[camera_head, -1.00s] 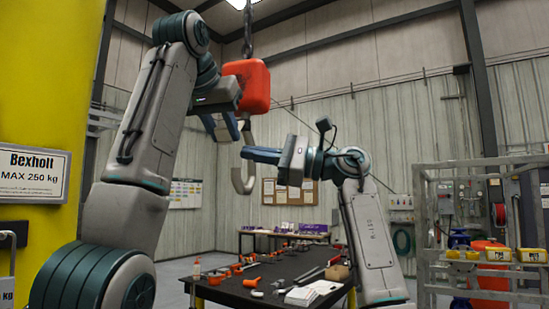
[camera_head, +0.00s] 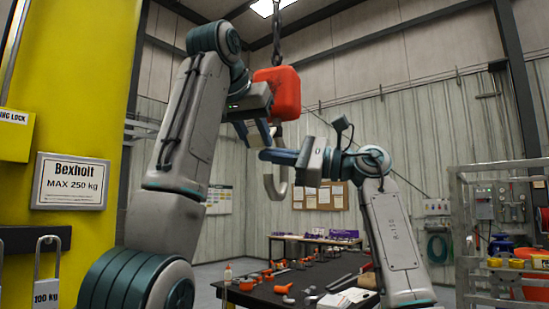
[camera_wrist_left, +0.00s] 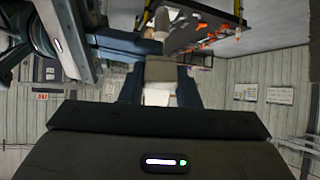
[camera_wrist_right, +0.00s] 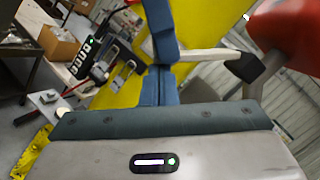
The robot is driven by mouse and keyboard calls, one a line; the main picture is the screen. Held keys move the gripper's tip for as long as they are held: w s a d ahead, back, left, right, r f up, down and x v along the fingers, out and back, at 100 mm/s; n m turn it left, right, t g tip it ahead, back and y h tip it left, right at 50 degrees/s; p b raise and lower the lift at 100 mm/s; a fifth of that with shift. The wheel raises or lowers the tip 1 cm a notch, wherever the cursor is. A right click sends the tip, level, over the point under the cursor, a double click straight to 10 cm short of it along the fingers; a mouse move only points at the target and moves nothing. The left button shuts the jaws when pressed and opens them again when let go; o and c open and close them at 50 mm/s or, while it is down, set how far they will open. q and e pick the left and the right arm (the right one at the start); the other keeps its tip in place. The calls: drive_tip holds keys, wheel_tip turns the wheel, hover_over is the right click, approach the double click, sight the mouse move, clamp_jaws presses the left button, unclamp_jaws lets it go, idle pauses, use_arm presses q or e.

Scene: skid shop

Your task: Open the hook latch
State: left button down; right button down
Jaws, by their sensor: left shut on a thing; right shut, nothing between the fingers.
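The grey hook (camera_head: 283,182) hangs below the red-orange hoist block (camera_head: 277,92). My left gripper (camera_head: 259,132) is just below the block, at the hook's upper part. In the left wrist view its fingers (camera_wrist_left: 159,88) are shut on a pale grey piece (camera_wrist_left: 159,72), apparently part of the hook. My right gripper (camera_head: 265,156) is shut and empty, its fingertips crossing in front of the hook. In the right wrist view its blue fingers (camera_wrist_right: 160,68) are together beside a pale grey bar (camera_wrist_right: 212,56) of the hook, with a dark piece near the block (camera_wrist_right: 290,32). I cannot make out the latch.
A yellow column (camera_head: 90,120) with a load sign (camera_head: 70,181) and padlock-shaped weights (camera_head: 47,272) stands at left. A dark workbench (camera_head: 262,293) with orange tools is below and beyond the hook. A metal cage (camera_head: 500,165) stands at right.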

use_arm(q)
drive_tip(key=c, duration=1.2)
unclamp_jaws()
drive_tip(key=shift+w, duration=0.15)
use_arm(e)
drive_tip(key=shift+s+a+r, duration=0.1)
drive_tip(key=shift+s+r, duration=0.2)
drive_tip(key=shift+r, duration=0.1)
use_arm(q)
drive_tip(key=shift+o, duration=0.6)
drive_tip(key=shift+d+f, duration=0.1)
drive_tip(key=shift+f, duration=0.05)
use_arm(e)
drive_tip(key=shift+s+a, duration=0.1)
